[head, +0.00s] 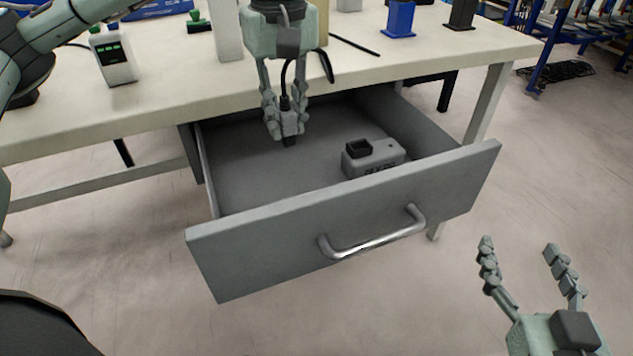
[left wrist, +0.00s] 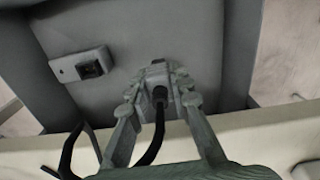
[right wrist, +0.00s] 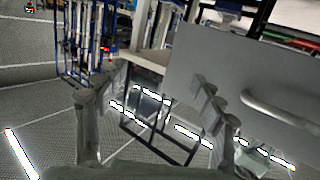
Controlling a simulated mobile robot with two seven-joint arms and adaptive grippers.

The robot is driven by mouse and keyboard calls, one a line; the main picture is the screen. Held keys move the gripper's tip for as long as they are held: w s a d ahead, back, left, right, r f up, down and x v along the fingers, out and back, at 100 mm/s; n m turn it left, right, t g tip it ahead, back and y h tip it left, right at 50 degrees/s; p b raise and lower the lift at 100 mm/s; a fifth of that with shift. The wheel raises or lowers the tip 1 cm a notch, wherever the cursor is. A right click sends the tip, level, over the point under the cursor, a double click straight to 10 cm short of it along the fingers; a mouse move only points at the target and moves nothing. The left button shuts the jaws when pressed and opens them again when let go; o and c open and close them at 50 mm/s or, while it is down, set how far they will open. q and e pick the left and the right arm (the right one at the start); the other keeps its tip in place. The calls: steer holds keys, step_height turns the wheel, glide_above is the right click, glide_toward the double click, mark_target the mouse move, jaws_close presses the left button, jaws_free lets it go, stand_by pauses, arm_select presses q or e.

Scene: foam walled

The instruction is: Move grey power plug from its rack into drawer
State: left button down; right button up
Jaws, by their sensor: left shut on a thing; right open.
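The grey power plug (head: 290,127) is held by my left gripper (head: 286,118), which is shut on it and points down over the open drawer. Its dark tip points downward and its black cable runs up beside the gripper. In the left wrist view the plug (left wrist: 157,74) sits between the fingertips, with the cable leading back. The grey drawer (head: 345,243) is pulled out below the table, with a metal handle on its front. I cannot tell whether the plug touches the drawer floor. My right gripper (head: 522,262) is open and empty, to the right of the drawer front.
A grey box with a black socket (head: 378,158) lies in the drawer, right of the plug. It also shows in the left wrist view (left wrist: 80,65).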

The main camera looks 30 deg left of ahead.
mark_target(288, 143)
arm_select(q)
steer(key=shift+m, duration=0.3)
step_height(288, 143, down, 6)
steer(key=shift+s+d+r+b, duration=0.1)
steer(key=shift+b, duration=0.2)
steer(key=shift+f, duration=2.35)
arm_select(e)
step_height(288, 143, up, 6)
steer(key=a+t+y, duration=0.2)
steer(key=t, duration=0.1)
steer(key=shift+s+a+r, duration=0.15)
steer(key=shift+s+r, duration=0.1)
steer(key=shift+s, duration=0.2)
arm_select(q)
steer(key=shift+b, duration=0.3)
arm_select(e)
steer(key=shift+r, duration=0.15)
arm_select(q)
steer(key=shift+f, duration=0.15)
arm_select(e)
steer(key=shift+s+a+r, duration=0.1)
steer(key=shift+s+r, duration=0.05)
steer(key=shift+r, duration=0.15)
arm_select(q)
steer(key=c, duration=1.4)
jaws_free()
arm_select(e)
steer(key=shift+r+t, duration=0.1)
steer(key=shift+t, duration=0.2)
